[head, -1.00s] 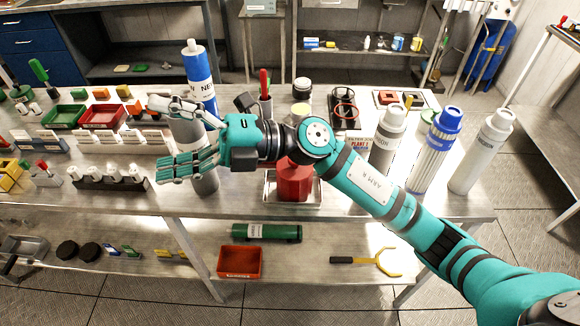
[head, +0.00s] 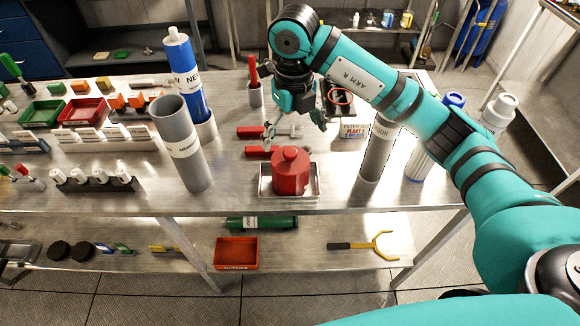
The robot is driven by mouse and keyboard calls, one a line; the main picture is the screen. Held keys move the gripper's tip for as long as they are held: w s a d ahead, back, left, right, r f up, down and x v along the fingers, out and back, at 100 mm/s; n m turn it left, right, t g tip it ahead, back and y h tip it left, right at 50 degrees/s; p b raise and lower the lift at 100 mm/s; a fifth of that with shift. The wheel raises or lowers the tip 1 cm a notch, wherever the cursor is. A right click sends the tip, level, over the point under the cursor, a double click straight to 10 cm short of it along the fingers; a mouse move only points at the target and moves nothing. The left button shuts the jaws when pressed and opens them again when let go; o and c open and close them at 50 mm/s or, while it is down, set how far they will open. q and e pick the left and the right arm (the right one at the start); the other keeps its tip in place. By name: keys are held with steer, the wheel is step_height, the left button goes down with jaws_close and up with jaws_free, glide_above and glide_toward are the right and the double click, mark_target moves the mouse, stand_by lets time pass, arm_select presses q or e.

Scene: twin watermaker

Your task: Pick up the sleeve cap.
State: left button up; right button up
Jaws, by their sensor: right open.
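The red cap (head: 290,174), which I take to be the sleeve cap, is a squat cylinder with a round knob on top. It sits upright in a shallow metal tray (head: 264,188) near the table's front edge. My right gripper (head: 298,122) hangs over the table behind the cap, fingers pointing down, open and empty, apart from it. A tall grey sleeve (head: 190,165) with an open top stands left of the tray. My left gripper is not in view.
Red-handled tools (head: 252,133) lie behind the tray, below my right gripper. A blue bottle (head: 187,80) stands at left, and a grey cylinder (head: 378,158) with more bottles at right. The lower shelf holds a red bin (head: 236,252) and a yellow-ended tool (head: 365,245).

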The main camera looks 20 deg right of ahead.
mark_target(291, 162)
step_height(291, 162, down, 5)
steer(key=shift+f+p, duration=0.2)
steer(key=shift+p, duration=0.2)
steer(key=shift+a+f+p, duration=0.1)
steer(key=shift+f+p, duration=0.25)
steer(key=shift+f, duration=0.15)
step_height(291, 162, down, 4)
steer(key=shift+w+a+r+p, duration=0.1)
steer(key=shift+r+p, duration=0.05)
steer(key=shift+p, duration=0.6)
steer(key=shift+f, duration=0.45)
steer(key=shift+r, duration=0.1)
steer(key=c, duration=1.1)
